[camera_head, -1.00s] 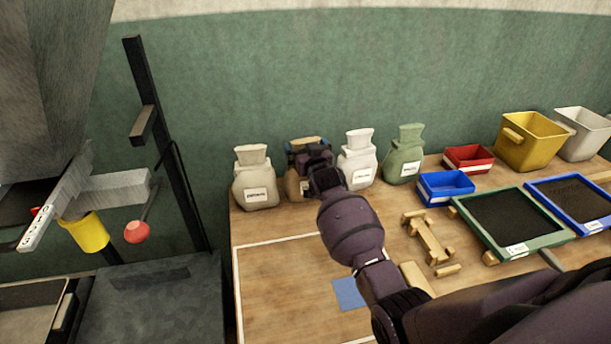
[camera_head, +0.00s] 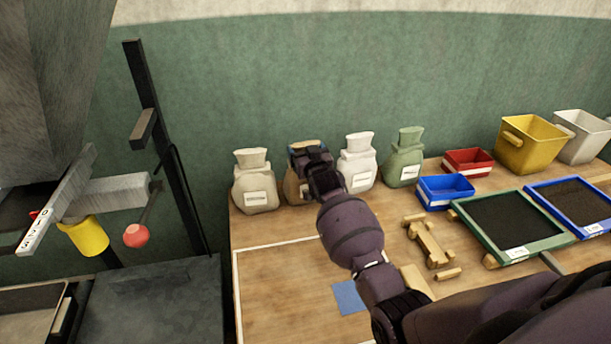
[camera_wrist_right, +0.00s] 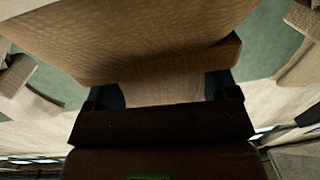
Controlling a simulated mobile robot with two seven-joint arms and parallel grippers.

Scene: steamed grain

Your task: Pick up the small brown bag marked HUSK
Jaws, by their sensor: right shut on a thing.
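The small brown bag (camera_head: 291,188) stands in the row at the back of the wooden table, between a cream bag and a white bag. My right gripper (camera_head: 309,155) covers much of its upper part and front, so its marking is hidden. In the right wrist view the brown bag (camera_wrist_right: 150,45) fills the upper middle, and its narrower neck lies between the fingers of my right gripper (camera_wrist_right: 165,92). The right gripper is shut on the bag. I see no clear gap between the bag and the table. My left gripper is not in view.
The cream bag (camera_head: 255,180) is close on the left, the white bag (camera_head: 358,163) close on the right, with a green bag (camera_head: 405,160) beyond. Blue (camera_head: 446,192) and red (camera_head: 468,161) bins and framed trays stand right. The front left table (camera_head: 285,285) is mostly clear.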

